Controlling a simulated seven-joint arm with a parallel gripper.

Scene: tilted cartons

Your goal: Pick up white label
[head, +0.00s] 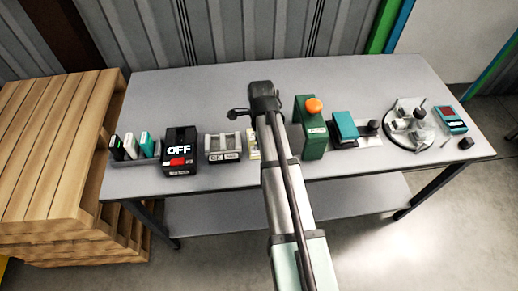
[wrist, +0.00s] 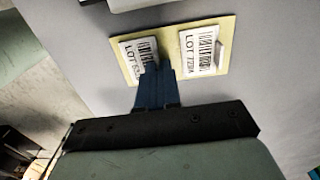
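Two white labels with barcodes and LOT text lie side by side on a yellow backing card in the wrist view: a left label (wrist: 134,58) and a right label (wrist: 197,50). The right label has a raised white tab on its right side. My gripper (wrist: 158,66) has its dark blue fingers close together, with the tips at the left label's right edge. They cover that part of the label and any tab there. The left label still lines up with the card (wrist: 168,35).
Along the table (head: 220,90) stand a small bin of boxes (head: 140,150), a black OFF box (head: 180,150), a grey holder (head: 223,147), a green stand with an orange knob (head: 310,130), a teal device (head: 344,126) and a round plate (head: 400,132). The table's back is mostly clear.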

